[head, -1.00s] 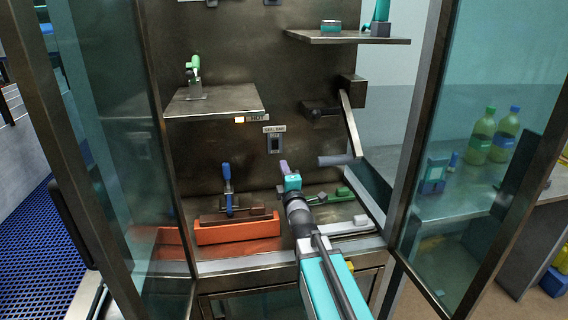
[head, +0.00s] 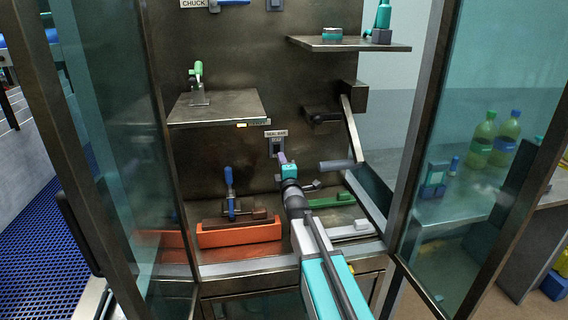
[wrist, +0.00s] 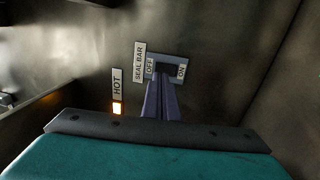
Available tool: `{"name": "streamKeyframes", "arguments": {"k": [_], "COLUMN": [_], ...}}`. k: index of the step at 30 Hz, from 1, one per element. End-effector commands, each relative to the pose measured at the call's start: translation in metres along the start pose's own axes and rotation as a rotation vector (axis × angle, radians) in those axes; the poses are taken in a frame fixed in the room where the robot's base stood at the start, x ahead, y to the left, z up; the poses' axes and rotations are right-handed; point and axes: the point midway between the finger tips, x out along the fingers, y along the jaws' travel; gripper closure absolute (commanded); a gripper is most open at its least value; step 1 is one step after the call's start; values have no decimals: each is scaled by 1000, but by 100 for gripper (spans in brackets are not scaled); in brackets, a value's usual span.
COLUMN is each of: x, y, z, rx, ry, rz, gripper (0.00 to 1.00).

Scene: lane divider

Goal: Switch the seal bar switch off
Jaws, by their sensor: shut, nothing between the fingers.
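The seal bar switch (head: 277,141) is a small dark switch on the back metal panel, under a "SEAL BAR" label. In the wrist view the switch plate (wrist: 180,61) shows OFF at its left end and ON at its right end. My gripper (head: 282,158) is shut and empty, with its purple fingertips at the lower part of the switch. In the wrist view the fingers (wrist: 159,84) cover part of the switch, so its rocker position is unclear. I cannot tell whether the tips touch it.
A metal shelf (head: 222,107) juts out at left. A lever arm with a grey handle (head: 338,164) is close at right. An orange block (head: 238,234) lies below. Open glass doors flank the cabinet.

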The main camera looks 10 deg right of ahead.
Motion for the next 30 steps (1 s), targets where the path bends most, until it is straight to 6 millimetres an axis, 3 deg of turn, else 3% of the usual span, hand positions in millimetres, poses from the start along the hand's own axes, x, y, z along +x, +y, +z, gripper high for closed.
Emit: {"name": "streamKeyframes", "arguments": {"k": [15, 30], "x": [45, 54], "y": [1, 0], "z": [1, 2], "rx": [0, 0], "ry": [-1, -2], "rz": [0, 0], "gripper": [100, 100]}}
